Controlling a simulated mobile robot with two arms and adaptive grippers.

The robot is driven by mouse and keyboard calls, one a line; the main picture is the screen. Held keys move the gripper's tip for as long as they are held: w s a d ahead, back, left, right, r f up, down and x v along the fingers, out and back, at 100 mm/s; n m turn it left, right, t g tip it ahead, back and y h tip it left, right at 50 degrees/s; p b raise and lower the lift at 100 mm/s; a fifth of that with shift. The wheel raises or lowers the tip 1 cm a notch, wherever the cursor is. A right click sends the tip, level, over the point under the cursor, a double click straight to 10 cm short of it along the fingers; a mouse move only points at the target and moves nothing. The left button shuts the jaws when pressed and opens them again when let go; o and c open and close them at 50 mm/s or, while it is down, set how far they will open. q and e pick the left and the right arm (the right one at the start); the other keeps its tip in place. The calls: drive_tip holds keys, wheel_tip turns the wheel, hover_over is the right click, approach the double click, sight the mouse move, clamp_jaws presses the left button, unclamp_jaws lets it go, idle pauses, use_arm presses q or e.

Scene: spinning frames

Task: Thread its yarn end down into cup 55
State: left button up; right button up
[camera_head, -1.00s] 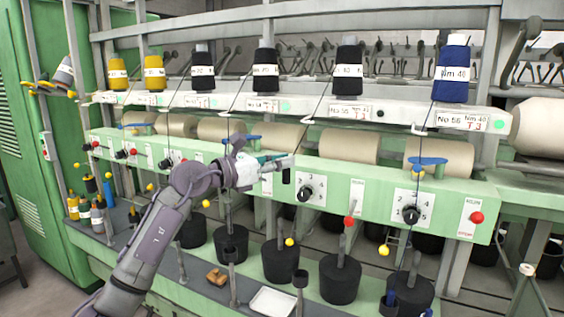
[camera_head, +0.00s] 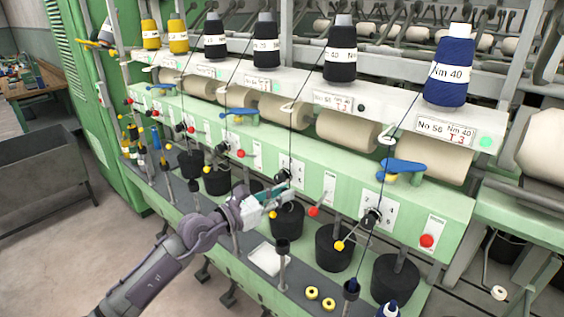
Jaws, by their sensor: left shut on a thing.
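My left gripper (camera_head: 286,191) is shut at the front of the green machine panel, beside a black dial. A thin dark yarn (camera_head: 291,145) runs down from the black cone (camera_head: 339,62) above the No 55 label to the fingertips, where it is held; its very end is too small to see. Below the gripper, a small dark cup (camera_head: 282,247) on a post stands in line with this position, apart from the gripper; I cannot read a number on it. My right gripper is not in view.
A black pot (camera_head: 287,221) stands behind the gripper, and another pot (camera_head: 334,248) is to its right. A white tray (camera_head: 265,259) lies on the grey shelf. A blue cone (camera_head: 447,75) feeds yarn toward a cup (camera_head: 351,289) at right. Yellow rings (camera_head: 312,293) lie nearby.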

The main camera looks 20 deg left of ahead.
sight(283, 206)
use_arm(q)
drive_tip(key=f+b, duration=0.3)
drive_tip(key=shift+s+a+f, duration=0.15)
drive_tip(key=shift+s+f, duration=0.15)
drive_tip(key=shift+s, duration=0.05)
wheel_tip(283, 206, down, 8)
drive_tip(key=b, duration=0.8)
drive_tip(key=w+d+f+b, duration=0.2)
drive_tip(key=w+b, duration=0.3)
drive_tip(key=w, duration=0.3)
drive_tip(key=a+b, duration=0.2)
drive_tip(key=b, duration=0.1)
drive_tip(key=w+a+b, duration=0.1)
drive_tip(key=a+b, duration=0.1)
drive_tip(key=a, duration=0.1)
drive_tip(key=shift+w+r+b, duration=0.15)
drive_tip(key=shift+w+b, duration=0.05)
drive_tip(key=shift+b, duration=0.2)
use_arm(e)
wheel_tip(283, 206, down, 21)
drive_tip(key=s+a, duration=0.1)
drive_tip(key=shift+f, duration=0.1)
